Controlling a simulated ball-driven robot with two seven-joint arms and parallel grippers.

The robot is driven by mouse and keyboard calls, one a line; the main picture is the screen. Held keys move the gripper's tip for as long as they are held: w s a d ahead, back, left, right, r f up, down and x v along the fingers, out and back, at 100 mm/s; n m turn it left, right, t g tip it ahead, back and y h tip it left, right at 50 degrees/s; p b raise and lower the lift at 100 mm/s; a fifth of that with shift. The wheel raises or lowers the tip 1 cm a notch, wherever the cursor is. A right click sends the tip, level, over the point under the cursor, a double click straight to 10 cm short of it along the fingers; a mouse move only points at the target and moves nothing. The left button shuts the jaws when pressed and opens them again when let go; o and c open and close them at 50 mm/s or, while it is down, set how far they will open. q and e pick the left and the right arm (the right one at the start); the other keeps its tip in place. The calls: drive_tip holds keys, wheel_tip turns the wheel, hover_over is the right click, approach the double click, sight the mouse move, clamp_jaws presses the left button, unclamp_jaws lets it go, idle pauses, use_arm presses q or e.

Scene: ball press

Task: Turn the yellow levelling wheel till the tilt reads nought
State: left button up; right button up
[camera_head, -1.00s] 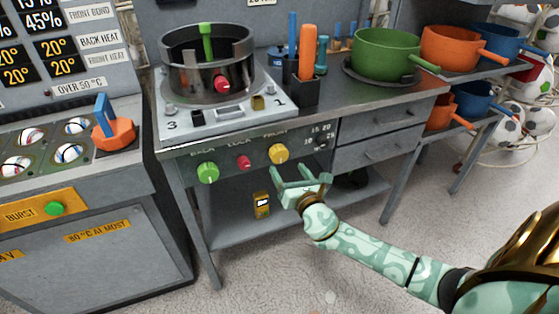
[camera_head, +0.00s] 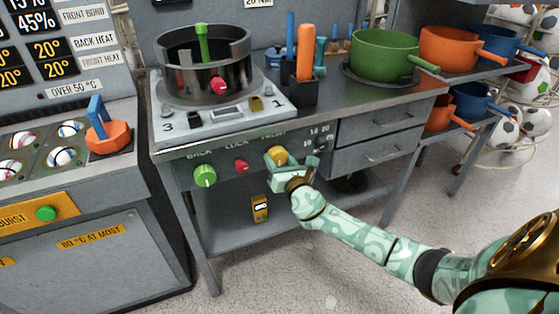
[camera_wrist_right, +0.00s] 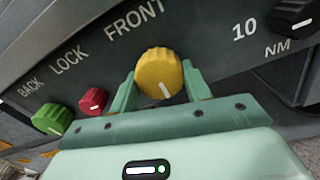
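The yellow wheel (camera_head: 277,155) labelled FRONT is on the front panel, right of the red LOCK knob (camera_head: 241,166) and green BACK wheel (camera_head: 204,175). In the right wrist view the yellow wheel (camera_wrist_right: 160,75) has a white mark pointing down, slightly right. My right gripper (camera_head: 281,160) is at it, with one finger on each side; the fingers look open, and contact is not clear. The press (camera_head: 205,70) stands on a pale base (camera_head: 190,120) with a small display (camera_head: 227,111), too small to read. My left gripper is not in view.
A black NM dial (camera_wrist_right: 293,18) sits right of the yellow wheel. Drawers (camera_head: 375,150) lie further right, with a green pot (camera_head: 385,55) on the bench above. A small yellow device (camera_head: 260,209) hangs below the panel. The oven-like unit (camera_head: 80,220) stands left.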

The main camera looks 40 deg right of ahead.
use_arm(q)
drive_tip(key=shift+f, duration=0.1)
use_arm(e)
drive_tip(key=shift+m, duration=0.3)
drive_tip(key=m+b, duration=0.1)
drive_tip(key=m, duration=0.2)
drive_tip(key=shift+f, duration=0.15)
drive_tip(key=m+b, duration=0.1)
drive_tip(key=m, duration=0.6)
drive_tip(key=shift+m, duration=0.3)
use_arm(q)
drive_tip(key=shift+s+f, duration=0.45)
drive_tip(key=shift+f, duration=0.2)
use_arm(e)
drive_tip(key=shift+r+m, duration=0.2)
drive_tip(key=shift+m, duration=1.6)
drive_tip(key=o, duration=1)
